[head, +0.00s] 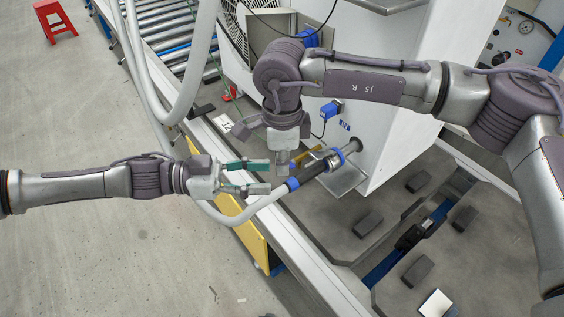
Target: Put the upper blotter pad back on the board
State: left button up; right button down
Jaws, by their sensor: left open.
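I cannot pick out the upper blotter pad or its board with certainty. A small white square with a dark edge (437,304) lies at the lower right, and a white card with dark marks (224,123) lies left of the machine. My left gripper (268,177) comes in from the left. Its two green-faced fingers are apart, with nothing seen between them, close to a hose's blue collar. My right gripper (274,148) points down above the black hose nozzle. Its dark fingers overlap the view of the nozzle, so its grip is unclear.
The black nozzle (314,168) with blue rings meets the white machine (390,130); its pale hose (240,215) loops below my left gripper. Several dark blocks (368,222) lie on the grey bed. A yellow panel (250,235) edges the station. The floor at left is open around a red stool (55,20).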

pick_arm(q)
jog(key=a, duration=1.1)
jog(key=w+d+f+n+t+y, duration=0.15)
jog(key=w+f+t, duration=0.25)
jog(key=w+f, duration=0.4)
jog(key=w+d+f+n+t+y, duration=0.1)
jog(key=w+f+n+t+y, duration=0.15)
jog(key=w+f+t, duration=0.4)
jog(key=s+a+f+n+y, duration=0.2)
jog(key=a+f+n+y, duration=0.15)
jog(key=f, duration=0.75)
jog(key=s+a+f+n+y, duration=0.1)
jog(key=a+f+n+y, duration=0.2)
jog(key=f, duration=0.8)
jog(key=s+a+f+n+g+y, duration=0.35)
jog(key=s+f+g+y, duration=0.2)
jog(key=s+f, duration=1.35)
jog(key=s+f+g, duration=0.2)
jog(key=s+f, duration=0.1)
jog(key=s, duration=1.1)
jog(key=s+f+g+y, duration=0.1)
jog(key=s+f+g, duration=0.2)
jog(key=s, duration=1.2)
jog(key=shift+d+f+n, duration=0.15)
jog(key=shift+f+n, duration=0.25)
jog(key=shift+f, duration=0.2)
